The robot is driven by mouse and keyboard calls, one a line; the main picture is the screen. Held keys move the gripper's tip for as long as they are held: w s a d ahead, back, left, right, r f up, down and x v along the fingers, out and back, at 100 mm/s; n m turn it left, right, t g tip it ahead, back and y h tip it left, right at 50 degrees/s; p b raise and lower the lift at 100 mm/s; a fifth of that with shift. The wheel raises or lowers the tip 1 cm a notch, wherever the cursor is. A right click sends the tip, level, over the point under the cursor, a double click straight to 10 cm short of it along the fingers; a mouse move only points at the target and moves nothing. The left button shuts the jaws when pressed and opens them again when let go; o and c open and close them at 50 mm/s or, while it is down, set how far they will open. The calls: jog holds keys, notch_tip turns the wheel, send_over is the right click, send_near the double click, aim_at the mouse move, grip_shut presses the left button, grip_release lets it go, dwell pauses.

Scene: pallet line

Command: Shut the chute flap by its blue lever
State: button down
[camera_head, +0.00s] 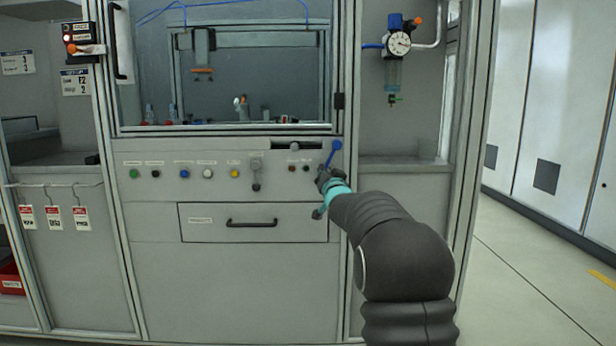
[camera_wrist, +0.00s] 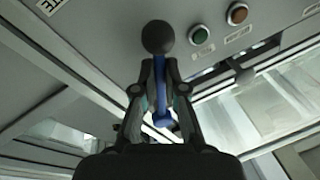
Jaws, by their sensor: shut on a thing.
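The blue lever (camera_head: 332,151) stands out at the right end of the grey control panel, tilted up to the right in the head view. My gripper (camera_head: 325,177) is at its lower part. In the wrist view, the blue lever (camera_wrist: 160,90) runs between the two fingers of my gripper (camera_wrist: 158,75), which are shut on it. A dark round knob (camera_wrist: 158,37) shows just beyond the fingertips. A dark slot (camera_head: 297,146) lies left of the lever, and it shows in the wrist view too (camera_wrist: 235,66). I cannot clearly tell the flap's position there.
Several coloured buttons (camera_head: 184,173) line the panel left of the lever. A drawer (camera_head: 254,222) with a black handle sits below. A glazed window (camera_head: 240,75) is above, and a pressure gauge (camera_head: 398,43) hangs at upper right. The floor (camera_head: 525,275) at right is clear.

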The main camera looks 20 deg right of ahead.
dwell(0.4)
jog(key=c, duration=1.2)
grip_release()
jog(key=v, duration=1.2)
jog(key=shift+a, duration=0.1)
